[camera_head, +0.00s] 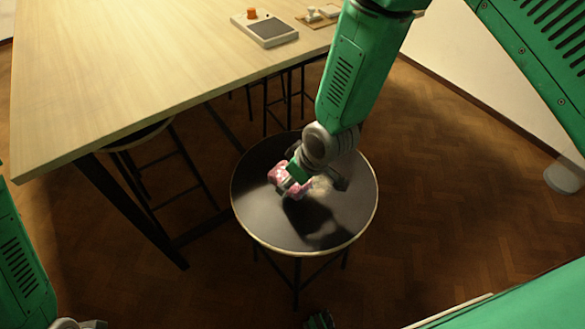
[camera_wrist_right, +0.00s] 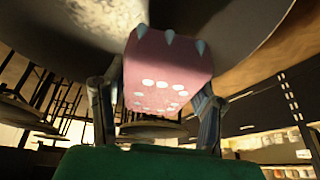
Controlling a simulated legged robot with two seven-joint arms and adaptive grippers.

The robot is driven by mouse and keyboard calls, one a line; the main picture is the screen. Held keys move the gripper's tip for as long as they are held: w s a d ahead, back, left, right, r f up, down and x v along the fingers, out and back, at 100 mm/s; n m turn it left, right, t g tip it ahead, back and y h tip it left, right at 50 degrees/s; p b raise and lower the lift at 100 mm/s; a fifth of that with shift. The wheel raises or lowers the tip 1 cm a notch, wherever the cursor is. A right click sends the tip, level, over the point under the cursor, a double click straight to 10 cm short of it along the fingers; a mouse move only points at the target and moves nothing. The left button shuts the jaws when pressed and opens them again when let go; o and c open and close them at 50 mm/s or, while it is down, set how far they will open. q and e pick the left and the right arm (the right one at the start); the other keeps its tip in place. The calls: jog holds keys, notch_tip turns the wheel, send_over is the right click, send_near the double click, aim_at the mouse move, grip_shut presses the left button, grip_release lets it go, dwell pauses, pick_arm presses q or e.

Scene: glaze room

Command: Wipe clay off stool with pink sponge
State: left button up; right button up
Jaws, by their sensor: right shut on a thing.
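The stool (camera_head: 350,225) has a round dark seat with a pale rim and stands in the middle of the head view. My right gripper (camera_head: 291,183) is low over the seat, shut on the pink sponge (camera_head: 277,174). In the right wrist view, the sponge (camera_wrist_right: 165,65) shows white dots and bluish points, with a gripper finger on each side. Its far end is close to the seat; I cannot tell whether it touches. A pale clay smear (camera_head: 322,187) lies beside the gripper, partly hidden by it, and shows in the wrist view (camera_wrist_right: 112,18).
A large wooden table (camera_head: 150,70) stands left of and behind the stool, its near corner at left. A grey device (camera_head: 272,32) with an orange knob sits on it. Another stool (camera_head: 140,135) is partly under the table. The floor (camera_head: 450,190) right of the stool is clear.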

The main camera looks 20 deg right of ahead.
jog(key=shift+a+r+p, duration=0.25)
jog(key=shift+r+p, duration=0.5)
jog(key=shift+r, duration=0.5)
jog(key=shift+d, duration=0.1)
jog(key=shift+d+f, duration=0.1)
jog(key=shift+d, duration=0.05)
